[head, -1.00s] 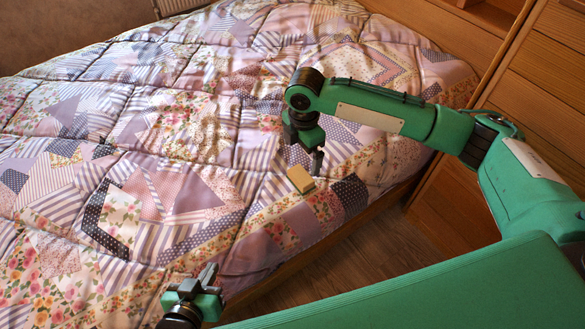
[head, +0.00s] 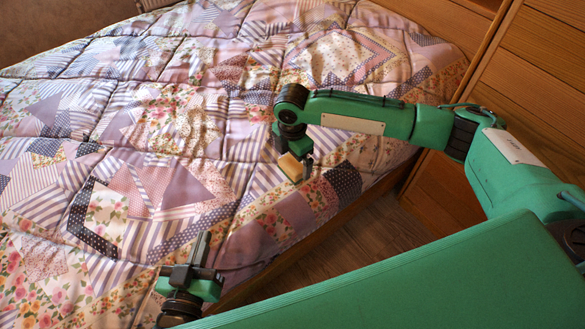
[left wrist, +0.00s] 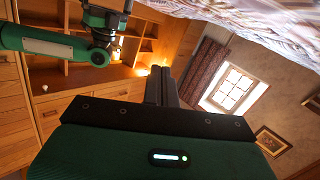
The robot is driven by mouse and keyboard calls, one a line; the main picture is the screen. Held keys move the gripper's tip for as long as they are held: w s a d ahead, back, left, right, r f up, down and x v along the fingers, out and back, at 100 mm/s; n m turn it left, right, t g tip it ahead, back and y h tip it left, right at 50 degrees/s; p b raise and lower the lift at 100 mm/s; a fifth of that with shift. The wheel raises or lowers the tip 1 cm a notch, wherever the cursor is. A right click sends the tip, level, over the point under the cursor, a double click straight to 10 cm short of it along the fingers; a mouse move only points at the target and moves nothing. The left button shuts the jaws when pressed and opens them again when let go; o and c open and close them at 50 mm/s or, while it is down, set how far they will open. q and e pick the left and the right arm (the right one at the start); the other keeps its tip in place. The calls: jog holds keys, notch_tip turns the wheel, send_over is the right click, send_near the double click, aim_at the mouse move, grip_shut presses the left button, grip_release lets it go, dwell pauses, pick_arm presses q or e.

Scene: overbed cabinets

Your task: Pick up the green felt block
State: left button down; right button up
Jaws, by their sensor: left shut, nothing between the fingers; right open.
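A small block (head: 291,167) with a tan face and a darker side rests on the patchwork quilt near the bed's edge. I see no clear green on it at this size. My right gripper (head: 298,160) is open, low over the quilt, right at the block. The block partly covers the gripper, and I cannot tell whether both fingers flank it or touch it. My left gripper (head: 205,240) is shut and empty at the bottom of the head view, well apart from the block. Its closed fingers (left wrist: 167,85) also show in the left wrist view.
The quilted bed (head: 130,130) fills the left and middle. Wooden cabinets (head: 535,75) stand at the right, with a strip of wooden floor (head: 345,250) beside the bed. The left wrist view shows open shelves (left wrist: 60,75) and a window (left wrist: 232,88).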

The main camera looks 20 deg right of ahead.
aim_at(293, 164)
jog(key=f, duration=0.2)
jog(key=f+b, duration=0.1)
jog(key=shift+w+d+f, duration=0.1)
jog(key=shift+w+f, duration=0.15)
jog(key=shift+f, duration=0.4)
pick_arm(q)
notch_tip(293, 164, up, 7)
jog(key=w+a+t, duration=0.2)
jog(key=t, duration=0.2)
jog(key=shift+w+t, duration=0.15)
jog(key=shift+t, duration=0.15)
jog(key=shift+r, duration=0.1)
pick_arm(e)
jog(key=shift+c, duration=0.4)
jog(key=c, duration=0.9)
